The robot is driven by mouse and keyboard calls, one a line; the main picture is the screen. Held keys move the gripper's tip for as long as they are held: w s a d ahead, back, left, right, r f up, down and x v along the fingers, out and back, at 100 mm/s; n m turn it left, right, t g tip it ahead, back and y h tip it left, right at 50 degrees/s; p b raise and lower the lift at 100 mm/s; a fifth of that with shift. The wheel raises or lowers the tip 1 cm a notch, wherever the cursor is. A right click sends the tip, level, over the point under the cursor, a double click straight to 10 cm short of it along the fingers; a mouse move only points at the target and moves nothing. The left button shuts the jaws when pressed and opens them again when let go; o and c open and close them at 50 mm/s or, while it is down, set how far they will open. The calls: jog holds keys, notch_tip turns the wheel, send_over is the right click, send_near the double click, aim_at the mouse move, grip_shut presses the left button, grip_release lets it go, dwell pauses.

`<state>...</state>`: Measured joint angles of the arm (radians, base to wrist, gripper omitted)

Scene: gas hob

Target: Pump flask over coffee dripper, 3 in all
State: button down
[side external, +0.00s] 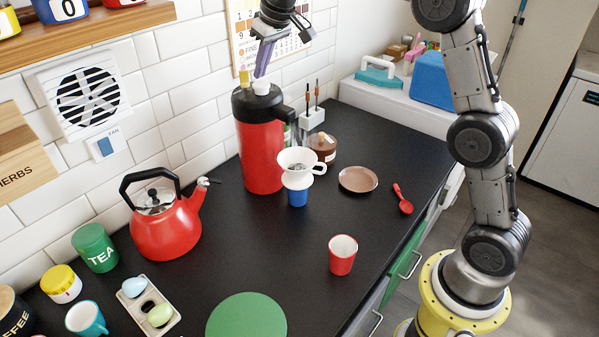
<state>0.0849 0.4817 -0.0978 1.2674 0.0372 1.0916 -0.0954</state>
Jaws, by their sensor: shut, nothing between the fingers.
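The pump flask (260,155) is red with a black top and stands upright on the dark counter near the tiled wall. A white pump button (262,88) shows on its top. My gripper (261,74) is shut and empty, pointing down right at the button; I cannot tell whether the fingertips touch it. The white coffee dripper (295,179) sits on a blue cup (297,197), just right of and in front of the flask. The flask's spout reaches toward the dripper. I cannot see any liquid flowing, and the dripper's contents are too small to make out clearly.
A red kettle (167,232) stands left of the flask. A brown jar (323,148), a pinkish saucer (358,180), a red spoon (402,199) and a red cup (342,255) are to the right. A calendar (270,30) hangs behind my gripper. The counter's middle is clear.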

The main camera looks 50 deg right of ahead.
jog(key=shift+f, duration=0.15)
jog(key=shift+f, duration=1.15)
jog(key=shift+r, duration=1.3)
jog(key=shift+f, duration=0.25)
jog(key=shift+f, duration=1.05)
jog(key=shift+r, duration=1.3)
